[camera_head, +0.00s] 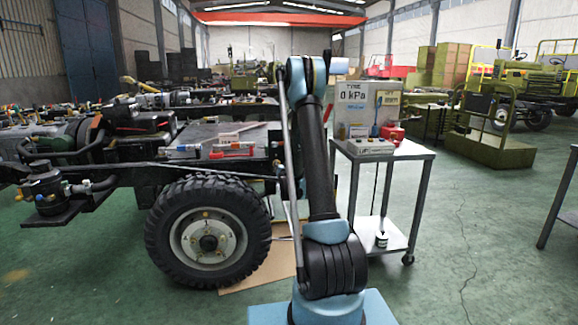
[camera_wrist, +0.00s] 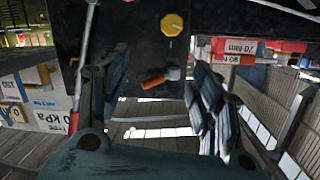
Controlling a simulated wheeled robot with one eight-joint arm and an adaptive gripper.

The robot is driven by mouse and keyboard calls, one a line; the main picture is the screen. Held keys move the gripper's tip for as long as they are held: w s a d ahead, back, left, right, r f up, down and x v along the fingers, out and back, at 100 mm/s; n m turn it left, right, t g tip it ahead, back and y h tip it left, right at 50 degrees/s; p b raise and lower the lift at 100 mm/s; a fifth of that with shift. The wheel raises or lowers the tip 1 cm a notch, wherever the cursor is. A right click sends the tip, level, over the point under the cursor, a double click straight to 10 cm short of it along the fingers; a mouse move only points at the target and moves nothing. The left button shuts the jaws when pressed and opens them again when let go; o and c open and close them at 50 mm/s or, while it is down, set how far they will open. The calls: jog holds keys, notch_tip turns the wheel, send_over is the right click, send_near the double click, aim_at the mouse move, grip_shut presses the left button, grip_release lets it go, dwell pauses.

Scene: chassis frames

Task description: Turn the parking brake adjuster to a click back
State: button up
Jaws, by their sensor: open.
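In the wrist view my gripper (camera_wrist: 155,92) is open, with one dark finger on each side and empty space between them. A yellow hexagonal knob (camera_wrist: 172,24) sits on a black panel, above the fingertips in the picture. A small orange-sleeved piece with a grey end (camera_wrist: 160,77) shows between the fingers; I see no finger touching it. I cannot tell which of these is the parking brake adjuster. In the head view my arm rises in front of the truck chassis (camera_head: 120,165), and my gripper cannot be made out there.
A wheel (camera_head: 208,232) stands left of my arm. Red-handled labelled tools (camera_head: 233,149) lie on the chassis. A metal cart (camera_head: 407,155) with a "0 kPa" gauge box (camera_head: 355,104) stands close on the right. Green floor (camera_head: 470,230) is open further right.

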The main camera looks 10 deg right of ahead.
jog(key=s+d+r+g, duration=0.1)
jog(key=s+r+g, duration=0.1)
jog(key=s+r, duration=0.3)
jog(key=shift+s+r+g, duration=0.2)
jog(key=shift+s+g, duration=0.1)
jog(key=shift+s, duration=0.9)
jog(key=shift+d, duration=0.1)
jog(key=w+a+f+n+t+y, duration=0.15)
jog(key=w+f+n+t, duration=0.35)
jog(key=w+f+n, duration=0.75)
jog(key=shift+n, duration=0.95)
jog(key=w, duration=0.5)
jog(key=w+r, duration=0.1)
jog(key=w, duration=0.9)
jog(key=shift+w+a+r, duration=0.2)
jog(key=shift+w+a, duration=0.05)
jog(key=shift+w, duration=0.15)
jog(key=c, duration=1.1)
